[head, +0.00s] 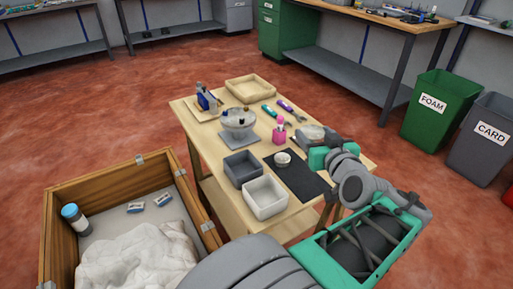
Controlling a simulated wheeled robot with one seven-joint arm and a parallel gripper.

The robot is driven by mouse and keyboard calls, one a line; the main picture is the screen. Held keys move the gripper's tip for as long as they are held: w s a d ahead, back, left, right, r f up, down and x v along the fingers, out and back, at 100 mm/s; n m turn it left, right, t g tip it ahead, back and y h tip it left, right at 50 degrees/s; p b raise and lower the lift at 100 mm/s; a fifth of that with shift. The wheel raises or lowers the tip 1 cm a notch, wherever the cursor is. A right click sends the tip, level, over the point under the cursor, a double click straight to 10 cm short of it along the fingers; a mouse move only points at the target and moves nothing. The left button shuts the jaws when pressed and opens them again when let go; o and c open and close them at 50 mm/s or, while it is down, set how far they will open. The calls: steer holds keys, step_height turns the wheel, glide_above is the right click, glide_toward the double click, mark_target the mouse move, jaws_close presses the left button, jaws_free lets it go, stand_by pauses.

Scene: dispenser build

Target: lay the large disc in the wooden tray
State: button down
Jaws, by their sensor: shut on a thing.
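The wooden tray (251,97) is a shallow pale box with raised rims at the back of the table; it looks empty. A pale grey round piece (312,131), which looks like the large disc, is at the right part of the table. My gripper (304,142) is shut at this disc, reaching in from the right. The fingertips are small and partly hidden, so the exact contact is unclear. The tray is to the left of and farther back than my gripper.
A grey round stand (238,134) with small dark pieces is mid-table. A pink cup (279,136), tools, dark bin (243,168), white bin (265,197) and a small white bowl (283,159) on a black mat (300,183) surround it. A blue device (207,101) stands left.

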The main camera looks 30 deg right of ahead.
steer(key=s+d+f+m+g+h+b, duration=0.1)
steer(key=s+d+f+m+h+b, duration=0.25)
steer(key=s, duration=0.45)
steer(key=shift+n+g, duration=0.3)
steer(key=shift+n, duration=0.05)
steer(key=w+d+f+b, duration=0.1)
steer(key=w+d+f, duration=0.1)
steer(key=w+f, duration=0.1)
steer(key=w+d+f+b, duration=0.1)
steer(key=w+d+f, duration=0.1)
steer(key=w+f, duration=0.1)
steer(key=w+d+f+b, duration=0.1)
steer(key=w+d+f, duration=0.1)
steer(key=w, duration=0.3)
steer(key=shift+w+d+f, duration=0.1)
steer(key=shift+w+f, duration=0.05)
steer(key=shift+f, duration=0.25)
step_height(320, 180, down, 4)
steer(key=shift+f+b, duration=0.1)
steer(key=shift+b, duration=0.65)
steer(key=shift+w+d+f, duration=0.2)
steer(key=shift+w+f, duration=0.1)
steer(key=shift+f, duration=0.1)
steer(key=shift+a, duration=0.1)
steer(key=shift+f+b, duration=0.1)
steer(key=shift+b, duration=0.25)
steer(key=c, duration=0.7)
jaws_free()
